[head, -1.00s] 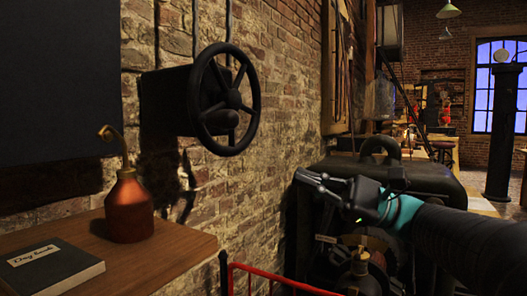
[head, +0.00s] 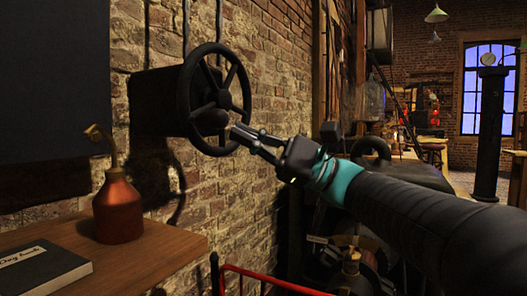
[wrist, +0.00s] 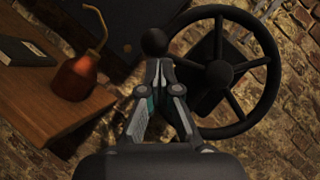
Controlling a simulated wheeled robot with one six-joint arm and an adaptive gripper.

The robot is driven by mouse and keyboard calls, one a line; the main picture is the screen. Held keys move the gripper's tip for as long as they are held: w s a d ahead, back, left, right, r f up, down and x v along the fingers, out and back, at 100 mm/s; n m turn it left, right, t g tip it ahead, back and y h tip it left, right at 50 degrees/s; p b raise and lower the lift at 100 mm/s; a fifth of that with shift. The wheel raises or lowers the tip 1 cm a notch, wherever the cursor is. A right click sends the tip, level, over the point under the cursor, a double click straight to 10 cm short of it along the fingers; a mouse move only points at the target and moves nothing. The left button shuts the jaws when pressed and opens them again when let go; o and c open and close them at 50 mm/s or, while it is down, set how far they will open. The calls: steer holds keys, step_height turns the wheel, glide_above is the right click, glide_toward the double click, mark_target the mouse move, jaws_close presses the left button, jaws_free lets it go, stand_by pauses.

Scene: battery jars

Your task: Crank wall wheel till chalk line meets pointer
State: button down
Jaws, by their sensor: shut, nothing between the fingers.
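The black spoked wall wheel (head: 223,97) is mounted on a dark box on the brick wall. Its dark round crank knob (head: 211,121) sits at the lower part of the wheel in the head view. My gripper (head: 237,130) is at the wheel's lower right, its fingers pointing toward the knob. In the wrist view, my gripper (wrist: 158,70) is shut and empty, its tips just below the knob (wrist: 155,42) and left of the wheel's hub (wrist: 219,74). I cannot tell whether they touch the knob. I cannot make out a chalk line or pointer.
A wooden shelf (head: 150,250) at the lower left holds a copper oil can (head: 118,208) and a dark book (head: 40,270). A red rail (head: 262,279) runs below the wheel. Dark machinery (head: 400,170) stands to the right, behind my arm.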

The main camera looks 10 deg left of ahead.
steer(key=shift+s+a+r, duration=0.25)
steer(key=shift+s+r, duration=0.15)
steer(key=shift+r, duration=0.1)
steer(key=shift+r, duration=0.1)
steer(key=r+m+t, duration=0.1)
steer(key=s+r+m+t+p, duration=0.1)
steer(key=m, duration=0.1)
steer(key=r+m+y+p, duration=0.1)
steer(key=shift+s+a+t, duration=0.2)
steer(key=shift+a+t, duration=0.1)
steer(key=shift+t, duration=0.1)
steer(key=shift+f, duration=0.15)
